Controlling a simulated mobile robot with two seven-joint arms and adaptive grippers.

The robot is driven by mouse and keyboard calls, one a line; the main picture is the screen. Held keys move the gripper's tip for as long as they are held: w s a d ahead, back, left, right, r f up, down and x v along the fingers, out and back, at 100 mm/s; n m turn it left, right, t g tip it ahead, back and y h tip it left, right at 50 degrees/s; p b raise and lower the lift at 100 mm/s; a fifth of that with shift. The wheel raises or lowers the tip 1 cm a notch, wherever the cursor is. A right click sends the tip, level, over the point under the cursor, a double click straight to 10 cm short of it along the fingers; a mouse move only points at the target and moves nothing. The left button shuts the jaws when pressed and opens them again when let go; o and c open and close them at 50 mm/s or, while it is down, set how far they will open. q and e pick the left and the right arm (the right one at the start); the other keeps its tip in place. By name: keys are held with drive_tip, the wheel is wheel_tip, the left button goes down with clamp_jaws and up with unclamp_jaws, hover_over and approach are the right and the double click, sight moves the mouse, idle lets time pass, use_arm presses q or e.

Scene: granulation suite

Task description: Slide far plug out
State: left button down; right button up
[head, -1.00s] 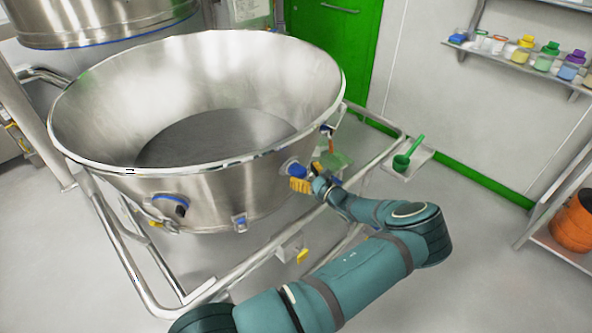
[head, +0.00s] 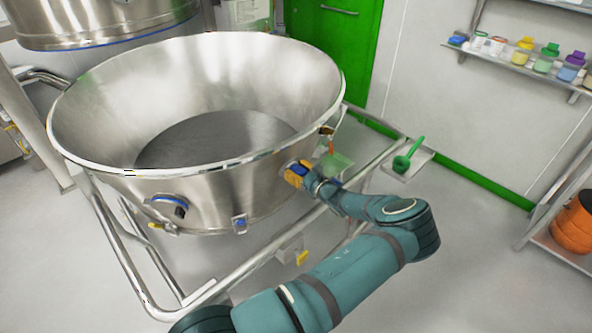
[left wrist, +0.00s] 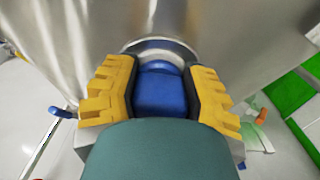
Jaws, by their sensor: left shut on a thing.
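The steel bowl (head: 225,185) stands in a tubular frame. A blue plug (left wrist: 160,88) sits at a round port on the bowl's side wall, with a metal collar behind it in the left wrist view. My left gripper (head: 297,174) has its yellow fingers on both sides of this plug and is shut on it; the gripper also shows in the left wrist view (left wrist: 163,95). Whether the plug has shifted in the port cannot be told. Another port with a blue ring and dark handle (head: 172,205) is on the bowl's near left side. My right gripper is not in view.
The frame's rail (head: 130,262) runs around the bowl. A small tray (head: 412,160) with a green scoop (head: 404,161) is fixed to the right. A wall shelf (head: 520,70) holds several bottles. Open floor lies at the lower right.

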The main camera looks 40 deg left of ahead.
sight(304, 175)
use_arm(q)
drive_tip(key=shift+s+d+p, duration=0.15)
drive_tip(key=shift+d+p, duration=0.35)
drive_tip(key=shift+d, duration=1.2)
drive_tip(key=shift+a, duration=0.1)
drive_tip(key=shift+c, duration=2.1)
unclamp_jaws()
drive_tip(key=s+d, duration=0.1)
drive_tip(key=d, duration=1.1)
drive_tip(key=shift+d, duration=0.2)
